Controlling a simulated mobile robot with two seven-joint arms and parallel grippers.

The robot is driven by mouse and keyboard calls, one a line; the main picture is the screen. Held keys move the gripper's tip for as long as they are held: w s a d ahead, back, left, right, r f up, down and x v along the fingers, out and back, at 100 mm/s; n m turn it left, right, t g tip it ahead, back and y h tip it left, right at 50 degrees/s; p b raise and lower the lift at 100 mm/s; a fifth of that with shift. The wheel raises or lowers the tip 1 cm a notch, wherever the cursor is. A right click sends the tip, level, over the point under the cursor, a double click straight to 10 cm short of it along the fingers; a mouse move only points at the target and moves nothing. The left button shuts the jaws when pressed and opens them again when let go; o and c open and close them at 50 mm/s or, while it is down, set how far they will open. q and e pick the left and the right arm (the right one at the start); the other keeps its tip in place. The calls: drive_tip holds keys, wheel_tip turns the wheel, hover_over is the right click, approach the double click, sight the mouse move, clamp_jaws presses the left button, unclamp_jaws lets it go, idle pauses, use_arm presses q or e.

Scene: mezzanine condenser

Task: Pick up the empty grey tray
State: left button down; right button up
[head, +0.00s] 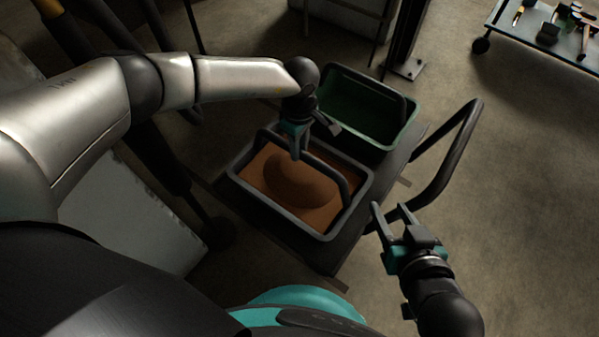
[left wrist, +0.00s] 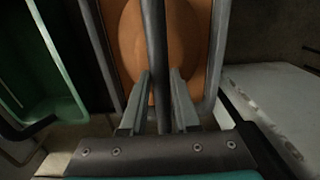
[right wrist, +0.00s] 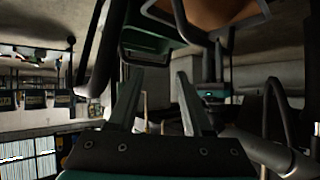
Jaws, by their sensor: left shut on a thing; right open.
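The grey tray (head: 262,205) has a dark bar handle over it and holds a brown-orange mound of material (head: 300,181), so it does not look empty. It sits on a dark cart. My left gripper (head: 297,153) comes down at the tray's far side and is shut on the handle. In the left wrist view the handle (left wrist: 156,50) runs between the fingers (left wrist: 158,100). My right gripper (head: 391,212) is open and empty, off the tray's right side; its fingers (right wrist: 157,90) also show in the right wrist view with nothing between them.
A green tray (head: 350,78), empty inside, stands just behind the grey tray. The dark cart (head: 335,262) has a curved push handle (head: 450,150) at the right, near my right gripper. A tool table (head: 545,35) stands at the far right. Floor between is clear.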

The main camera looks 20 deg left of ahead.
use_arm(q)
drive_tip(key=shift+w+r, duration=0.2)
drive_tip(key=shift+r, duration=0.1)
